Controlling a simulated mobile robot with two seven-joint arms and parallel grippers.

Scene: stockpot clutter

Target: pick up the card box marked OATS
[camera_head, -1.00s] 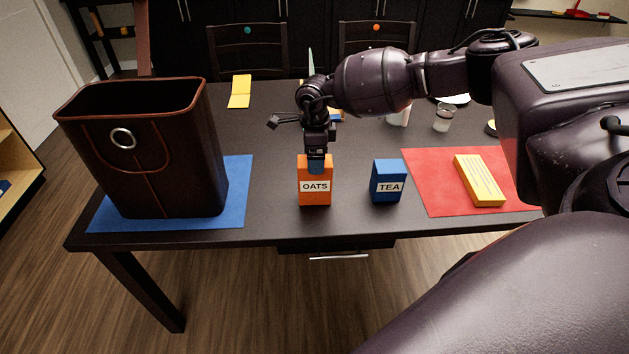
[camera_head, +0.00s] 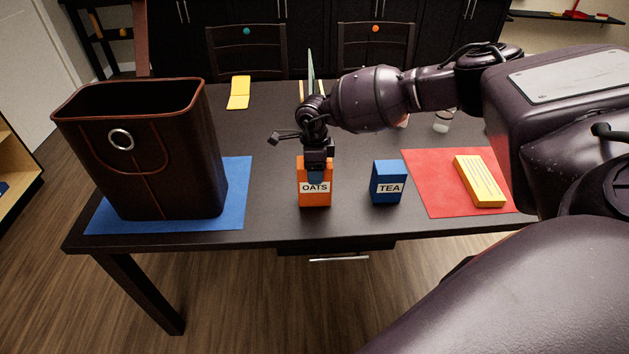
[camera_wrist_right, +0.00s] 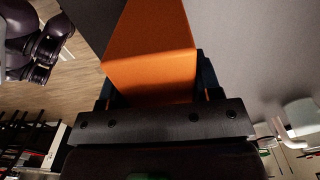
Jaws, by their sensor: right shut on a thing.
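The orange card box marked OATS (camera_head: 314,197) stands upright on the dark table, left of the blue TEA box. My right gripper (camera_head: 316,176) is over the top of the OATS box, pointing down, and is shut on it. In the right wrist view the orange box (camera_wrist_right: 150,55) fills the space between the fingers (camera_wrist_right: 155,92). The gripper hides the upper part of the box's front in the head view. My left gripper is in neither view.
The blue TEA box (camera_head: 388,182) stands close on the right. A yellow box (camera_head: 480,181) lies on a red mat (camera_head: 425,175). A tall dark brown bin (camera_head: 140,150) stands on a blue mat (camera_head: 238,185) at the left. A glass (camera_head: 443,122) is behind.

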